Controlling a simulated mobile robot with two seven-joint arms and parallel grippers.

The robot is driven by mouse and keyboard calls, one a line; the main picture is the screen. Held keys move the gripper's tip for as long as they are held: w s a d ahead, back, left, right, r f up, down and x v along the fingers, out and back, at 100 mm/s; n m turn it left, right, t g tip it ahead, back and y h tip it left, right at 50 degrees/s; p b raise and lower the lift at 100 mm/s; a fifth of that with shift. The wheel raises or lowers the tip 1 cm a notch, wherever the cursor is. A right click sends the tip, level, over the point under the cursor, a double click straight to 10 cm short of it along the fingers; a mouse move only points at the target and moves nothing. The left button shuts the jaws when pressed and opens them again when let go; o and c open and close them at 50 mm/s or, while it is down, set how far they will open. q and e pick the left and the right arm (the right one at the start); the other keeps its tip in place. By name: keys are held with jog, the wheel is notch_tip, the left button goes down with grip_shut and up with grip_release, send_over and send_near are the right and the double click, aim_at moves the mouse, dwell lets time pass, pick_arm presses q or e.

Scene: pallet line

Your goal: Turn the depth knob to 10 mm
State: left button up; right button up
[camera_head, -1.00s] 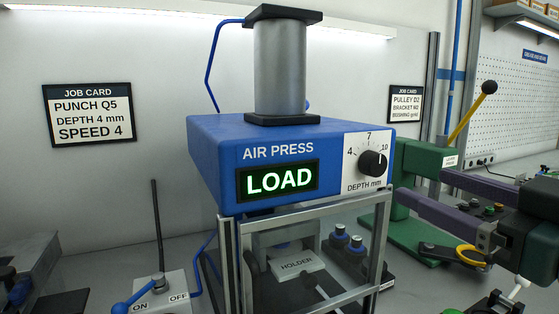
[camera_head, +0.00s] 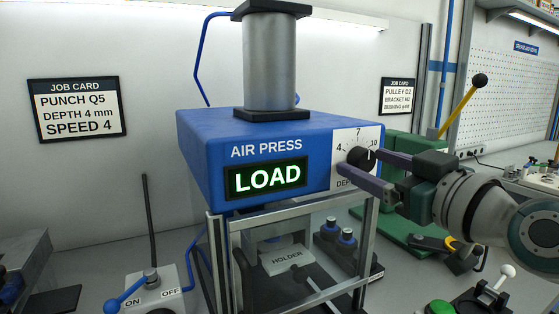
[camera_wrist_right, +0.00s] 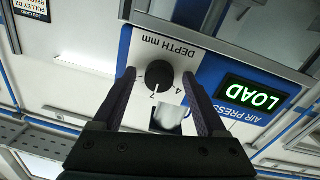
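The depth knob (camera_head: 361,159) is a black dial on a white scale plate marked 4, 7 and 10, at the right of the blue air press (camera_head: 215,150). My right gripper (camera_head: 356,161) is at the knob, with one finger on each side. In the right wrist view, the knob (camera_wrist_right: 159,75) sits between the spread fingers (camera_wrist_right: 159,80), with a visible gap on both sides. Its white line points about at the 7 there; the 10 is hidden behind a finger. The lower finger covers part of the depth label in the head view. My left gripper is not in view.
The press display (camera_head: 265,178) reads LOAD. A job card (camera_head: 77,108) on the left wall reads depth 4 mm; another card (camera_head: 398,96) hangs behind the press. A green machine with a yellow lever (camera_head: 461,108) stands at the right. An ON/OFF lever box (camera_head: 152,290) stands front left.

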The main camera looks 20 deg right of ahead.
grip_shut()
dwell(0.4)
jog(key=shift+r+m, duration=0.1)
jog(key=shift+m, duration=0.2)
jog(key=shift+r+m+p, duration=0.1)
jog(key=shift+m+p, duration=0.75)
jog(key=shift+m, duration=0.05)
jog(key=m+p, duration=0.1)
jog(key=m, duration=0.2)
jog(key=shift+m, duration=0.3)
jog(key=m+p, duration=0.1)
jog(key=m, duration=0.2)
jog(key=shift+m+g+p, duration=0.3)
jog(key=shift+m, duration=0.1)
jog(key=shift+m+y, duration=0.3)
jog(key=shift+m, duration=0.4)
